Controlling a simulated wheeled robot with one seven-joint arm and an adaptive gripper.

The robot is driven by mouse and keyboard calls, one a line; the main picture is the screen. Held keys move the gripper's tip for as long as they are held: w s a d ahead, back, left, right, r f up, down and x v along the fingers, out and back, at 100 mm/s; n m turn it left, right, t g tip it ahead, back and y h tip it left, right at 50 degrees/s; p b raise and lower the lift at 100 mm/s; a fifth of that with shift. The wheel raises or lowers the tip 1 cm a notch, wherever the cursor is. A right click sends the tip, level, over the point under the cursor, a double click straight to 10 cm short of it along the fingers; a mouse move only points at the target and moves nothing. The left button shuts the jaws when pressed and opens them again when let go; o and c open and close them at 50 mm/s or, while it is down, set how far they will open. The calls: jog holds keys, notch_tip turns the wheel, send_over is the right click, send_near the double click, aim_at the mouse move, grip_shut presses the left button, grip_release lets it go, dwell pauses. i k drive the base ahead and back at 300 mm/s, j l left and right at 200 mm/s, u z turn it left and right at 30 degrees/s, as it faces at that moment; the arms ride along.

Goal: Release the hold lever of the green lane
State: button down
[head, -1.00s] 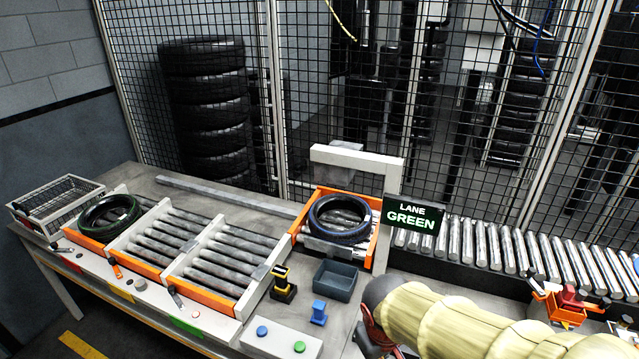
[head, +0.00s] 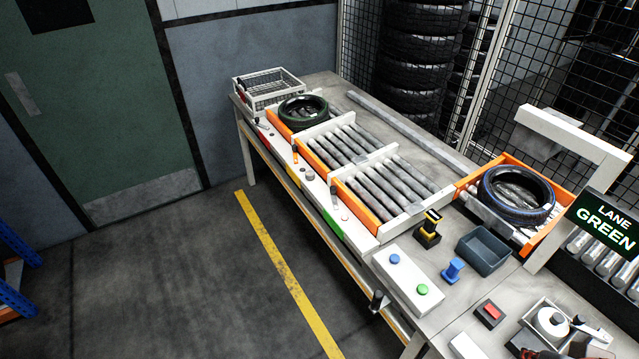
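The green lane is the roller bay nearest me on the bench, with a green label (head: 333,222) on the front edge. Its small grey hold lever (head: 333,195) stands on the white front rail above that label. A round grey knob (head: 345,215) sits close to it. The lever is small, so its exact setting is hard to tell. A sign reading "LANE GREEN" (head: 604,222) hangs at the right. The green lane's rollers (head: 402,182) are bare. My gripper is not in view.
A green-striped tyre (head: 303,112) lies in the far bay, and a blue-striped tyre (head: 517,195) in the orange tray at right. A button box (head: 408,278), blue stamp (head: 453,270) and dark bin (head: 483,250) stand nearby.

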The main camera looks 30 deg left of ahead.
aim_at(333, 190)
jog(key=u, duration=1.15)
